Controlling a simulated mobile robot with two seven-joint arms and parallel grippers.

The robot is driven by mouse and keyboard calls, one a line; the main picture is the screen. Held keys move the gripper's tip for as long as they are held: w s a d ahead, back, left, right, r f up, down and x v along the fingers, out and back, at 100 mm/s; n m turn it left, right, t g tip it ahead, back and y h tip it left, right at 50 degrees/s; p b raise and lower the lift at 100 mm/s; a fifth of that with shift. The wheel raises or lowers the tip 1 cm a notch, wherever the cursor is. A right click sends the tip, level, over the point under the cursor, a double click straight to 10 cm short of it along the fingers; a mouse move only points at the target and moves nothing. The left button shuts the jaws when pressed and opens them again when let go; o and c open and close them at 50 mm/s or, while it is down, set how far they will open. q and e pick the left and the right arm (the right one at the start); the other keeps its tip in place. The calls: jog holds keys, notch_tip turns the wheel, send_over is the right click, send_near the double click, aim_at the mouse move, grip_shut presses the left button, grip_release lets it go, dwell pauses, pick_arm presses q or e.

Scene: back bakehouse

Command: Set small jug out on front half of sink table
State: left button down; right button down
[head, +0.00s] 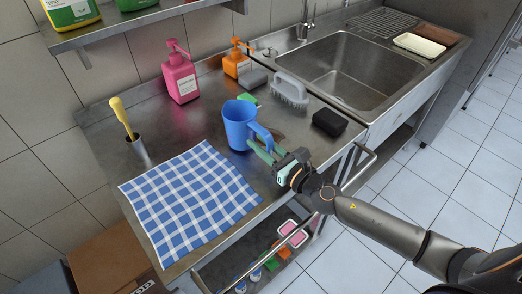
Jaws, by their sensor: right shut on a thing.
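The small jug (237,126) is blue and upright, with its handle to the right. It is at the sink table (182,128), just right of the checked cloth. I cannot tell whether its base touches the steel top or is slightly above it. My right gripper (261,151) reaches in from the lower right and is shut on the jug by its handle side. The fingers partly hide the handle. My left gripper is not in view.
A blue checked cloth (190,200) covers the front left. The sink (360,70) lies beyond.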

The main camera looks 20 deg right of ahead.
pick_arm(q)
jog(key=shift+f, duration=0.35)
pick_arm(e)
jog(key=shift+f, duration=0.35)
jog(key=shift+f, duration=0.1)
jog(key=shift+f, duration=0.15)
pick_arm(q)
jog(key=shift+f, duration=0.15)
pick_arm(e)
jog(key=c, duration=0.7)
grip_release()
jog(key=shift+r, duration=0.2)
jog(key=shift+s+d+f, duration=0.1)
jog(key=shift+s, duration=0.1)
jog(key=b+v, duration=0.3)
jog(key=v, duration=0.7)
jog(key=shift+f+b, duration=0.1)
jog(key=shift+b, duration=0.25)
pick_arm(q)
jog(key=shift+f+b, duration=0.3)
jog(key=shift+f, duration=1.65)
pick_arm(e)
jog(key=shift+s+d+r, duration=0.1)
jog(key=shift+s+d, duration=0.05)
jog(key=shift+s, duration=0.25)
jog(key=shift+s+d+r, duration=0.15)
jog(key=shift+s, duration=0.2)
